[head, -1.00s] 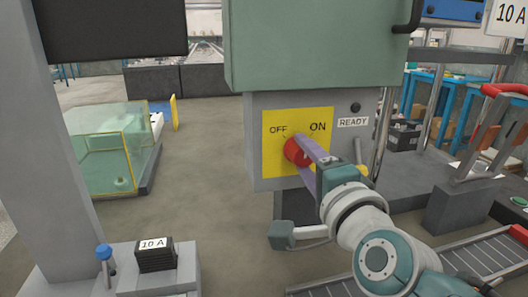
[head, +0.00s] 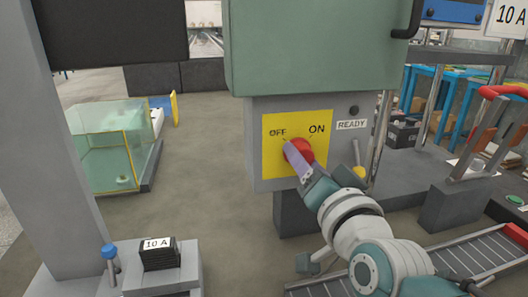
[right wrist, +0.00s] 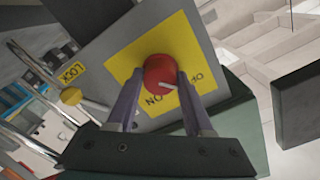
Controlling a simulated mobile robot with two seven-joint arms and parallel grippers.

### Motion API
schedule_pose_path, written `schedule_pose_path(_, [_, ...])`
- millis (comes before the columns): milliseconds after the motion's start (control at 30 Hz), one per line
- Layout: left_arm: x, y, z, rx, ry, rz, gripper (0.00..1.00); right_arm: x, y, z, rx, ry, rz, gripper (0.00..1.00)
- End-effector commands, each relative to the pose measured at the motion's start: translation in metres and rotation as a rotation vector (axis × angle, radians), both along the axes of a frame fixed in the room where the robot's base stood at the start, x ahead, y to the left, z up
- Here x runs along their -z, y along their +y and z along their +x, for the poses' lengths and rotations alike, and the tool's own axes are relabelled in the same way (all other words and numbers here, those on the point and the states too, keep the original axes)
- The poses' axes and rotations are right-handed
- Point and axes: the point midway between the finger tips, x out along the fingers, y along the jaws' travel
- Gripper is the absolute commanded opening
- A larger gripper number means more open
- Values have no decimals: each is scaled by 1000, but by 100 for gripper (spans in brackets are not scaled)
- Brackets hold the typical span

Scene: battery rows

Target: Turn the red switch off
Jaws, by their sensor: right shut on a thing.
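The red switch (head: 299,150) is a round knob on a yellow plate (head: 320,160) marked OFF at the left and ON at the right. My right gripper (head: 295,155) reaches it from the lower right, with a purple finger across the front of the knob. In the right wrist view the red switch (right wrist: 160,73) sits between the two purple fingers of my right gripper (right wrist: 160,82), which is shut on it. A pale pointer mark shows near the knob's edge there; I cannot tell exactly which word it points at. My left gripper is not in view.
A green cabinet (head: 320,50) overhangs the grey switch box (head: 255,140). A yellow-knobbed lever (head: 358,172) stands close to the right of my gripper. A black 10 A block (head: 158,256) and a blue-topped post (head: 109,251) are at lower left. Open floor lies left of the box.

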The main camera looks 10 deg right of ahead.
Motion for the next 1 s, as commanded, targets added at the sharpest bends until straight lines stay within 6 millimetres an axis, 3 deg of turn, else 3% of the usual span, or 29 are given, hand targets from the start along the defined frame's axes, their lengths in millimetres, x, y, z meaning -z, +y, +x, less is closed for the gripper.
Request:
schedule_pose_path(700, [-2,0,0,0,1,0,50,-1,0,0,0,-6,-81,0])
schedule_pose_path(733, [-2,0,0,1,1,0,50,-1,0,0,0,-6,-81,52])
schedule_pose_path(1000, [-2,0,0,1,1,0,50,-1,0,0,0,-5,-79,82])
